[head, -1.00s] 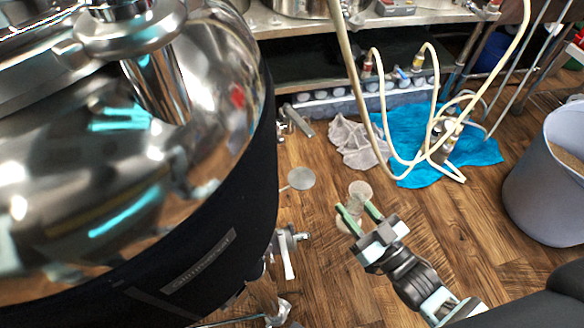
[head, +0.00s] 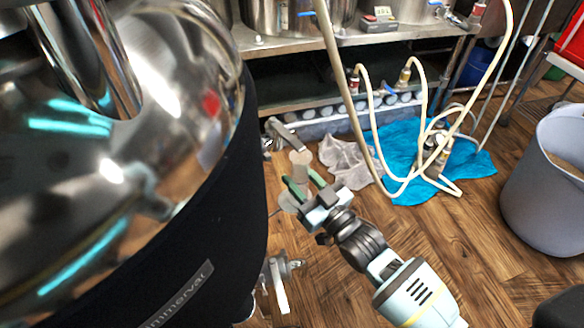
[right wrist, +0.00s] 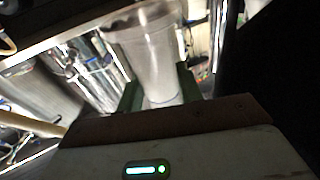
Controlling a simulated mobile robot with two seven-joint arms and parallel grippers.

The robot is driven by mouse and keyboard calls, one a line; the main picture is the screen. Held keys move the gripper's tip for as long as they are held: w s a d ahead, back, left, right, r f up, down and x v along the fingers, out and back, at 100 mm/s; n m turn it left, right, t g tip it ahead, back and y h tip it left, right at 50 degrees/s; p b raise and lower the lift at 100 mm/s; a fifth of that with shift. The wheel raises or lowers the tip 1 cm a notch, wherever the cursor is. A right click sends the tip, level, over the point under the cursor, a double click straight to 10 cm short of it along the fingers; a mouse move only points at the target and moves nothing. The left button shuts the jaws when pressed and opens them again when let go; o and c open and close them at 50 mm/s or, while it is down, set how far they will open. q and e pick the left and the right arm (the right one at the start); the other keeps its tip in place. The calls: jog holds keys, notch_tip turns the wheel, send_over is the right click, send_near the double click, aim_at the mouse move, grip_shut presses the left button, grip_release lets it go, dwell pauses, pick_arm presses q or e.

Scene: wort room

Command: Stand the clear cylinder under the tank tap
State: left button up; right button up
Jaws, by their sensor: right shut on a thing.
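The clear cylinder (head: 300,159) is in my right gripper (head: 299,187), which is shut on it. It is pale and see-through, close to the tank's right side in the head view. In the right wrist view the cylinder (right wrist: 152,55) stands between the green fingers, its wide rim toward the top. The big shiny tank (head: 185,75) with a dark jacket fills the left. One tank tap (head: 281,133) shows beyond the cylinder and another metal fitting with a lever (head: 279,277) is nearer. I cannot tell if the cylinder touches the floor. My left gripper is not in view.
A grey cloth (head: 347,162) and a blue cloth (head: 400,165) lie on the wood floor with looped hoses (head: 362,110) over them. A grey bin (head: 550,185) stands at the right. A metal shelf (head: 340,38) runs along the back. Floor between cloths and bin is clear.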

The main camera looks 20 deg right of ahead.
jog(key=shift+x, duration=1)
jog(key=shift+w+a+f+b, duration=0.1)
jog(key=shift+f+b, duration=0.6)
jog(key=shift+f, duration=0.2)
jog(key=shift+w+f+b, duration=0.1)
jog(key=shift+f+b, duration=0.6)
jog(key=shift+f, duration=0.25)
jog(key=shift+f, duration=0.35)
jog(key=o, duration=1)
jog(key=shift+r, duration=0.25)
jog(key=shift+s, duration=0.3)
jog(key=p+v, duration=0.3)
jog(key=v, duration=0.8)
jog(key=shift+s, duration=0.15)
